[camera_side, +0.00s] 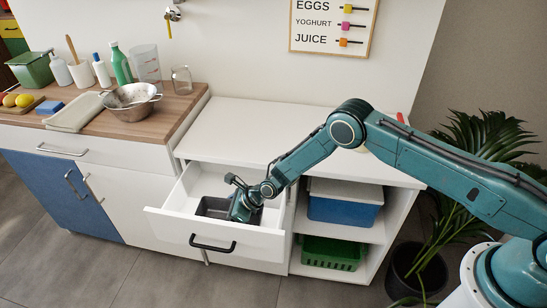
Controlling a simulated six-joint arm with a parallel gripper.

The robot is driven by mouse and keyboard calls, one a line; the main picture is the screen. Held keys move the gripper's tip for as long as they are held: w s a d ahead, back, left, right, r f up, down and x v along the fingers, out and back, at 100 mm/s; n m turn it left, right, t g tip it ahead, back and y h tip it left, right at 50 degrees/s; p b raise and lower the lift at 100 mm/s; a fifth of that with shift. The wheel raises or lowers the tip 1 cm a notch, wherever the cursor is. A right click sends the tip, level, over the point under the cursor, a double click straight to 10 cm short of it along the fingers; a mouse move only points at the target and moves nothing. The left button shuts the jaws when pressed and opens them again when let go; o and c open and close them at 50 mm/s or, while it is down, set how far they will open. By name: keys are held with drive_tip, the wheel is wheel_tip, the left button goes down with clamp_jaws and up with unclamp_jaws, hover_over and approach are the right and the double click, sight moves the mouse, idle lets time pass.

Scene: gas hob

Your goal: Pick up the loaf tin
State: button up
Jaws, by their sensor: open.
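The loaf tin (211,207) is a dark grey, box-shaped tin lying inside the open white drawer (181,221). My gripper (238,214) is down in the drawer at the tin's right side and covers part of it. My gripper is open, with its fingertips hard to make out. I cannot tell whether it touches the tin.
The drawer front with its black handle (213,244) stands out from the white cabinet. The white top (262,120) above is mostly clear. A colander (131,104) and bottles stand on the wooden counter at left. A blue bin (345,207) and a green basket (333,252) sit on shelves at right.

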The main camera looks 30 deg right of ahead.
drive_tip(key=c, duration=0.7)
drive_tip(key=shift+r, duration=0.15)
drive_tip(key=shift+c, duration=0.2)
wheel_tip(320, 180, up, 20)
idle(0.3)
idle(0.5)
